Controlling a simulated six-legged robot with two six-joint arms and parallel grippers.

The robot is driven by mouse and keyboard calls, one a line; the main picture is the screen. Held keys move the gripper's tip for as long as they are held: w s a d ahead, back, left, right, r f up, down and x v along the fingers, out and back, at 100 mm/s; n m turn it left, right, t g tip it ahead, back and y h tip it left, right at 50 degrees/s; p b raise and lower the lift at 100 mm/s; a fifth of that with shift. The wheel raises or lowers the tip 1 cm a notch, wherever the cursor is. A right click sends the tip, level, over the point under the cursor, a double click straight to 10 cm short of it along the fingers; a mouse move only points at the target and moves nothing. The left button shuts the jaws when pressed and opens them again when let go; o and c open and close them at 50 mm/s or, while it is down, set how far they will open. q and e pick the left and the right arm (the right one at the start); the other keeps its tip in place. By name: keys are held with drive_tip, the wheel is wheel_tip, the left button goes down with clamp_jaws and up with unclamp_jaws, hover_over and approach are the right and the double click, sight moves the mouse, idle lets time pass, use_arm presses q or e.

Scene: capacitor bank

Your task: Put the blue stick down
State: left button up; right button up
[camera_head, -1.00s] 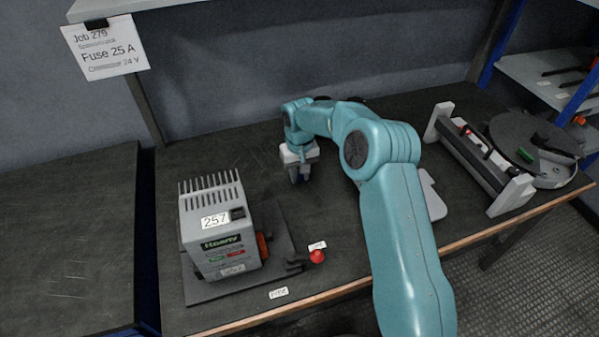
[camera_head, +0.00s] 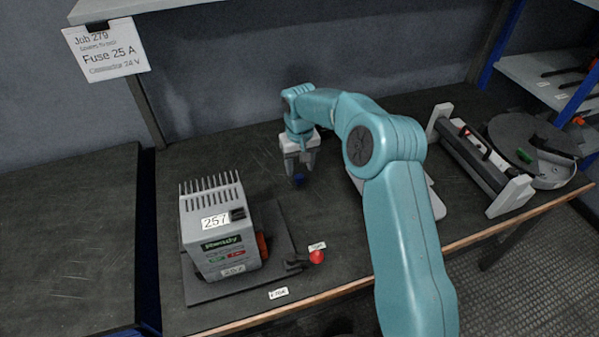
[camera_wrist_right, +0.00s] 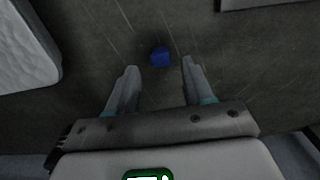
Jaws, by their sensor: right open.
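The blue stick (camera_head: 298,181) is on the dark workbench (camera_head: 345,225), just below my right gripper (camera_head: 299,170). In the right wrist view the blue stick (camera_wrist_right: 160,57) shows as a small blue block end between and just beyond the fingertips. My right gripper (camera_wrist_right: 160,66) is open, with a gap on both sides of the stick and nothing held. I cannot tell whether the stick stands upright or lies flat. My left gripper is not in view.
A grey device (camera_head: 217,232) labelled 257 with a "Ready" display stands on the left of the bench. A red-knobbed lever (camera_head: 316,257) is beside it. A rail fixture (camera_head: 480,160) and a round tray (camera_head: 535,140) are on the right. Bench space around the stick is clear.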

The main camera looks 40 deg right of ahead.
sight(299, 177)
wheel_tip(299, 177, up, 8)
drive_tip(key=shift+r+p, duration=0.25)
drive_tip(key=shift+p, duration=0.05)
idle(0.3)
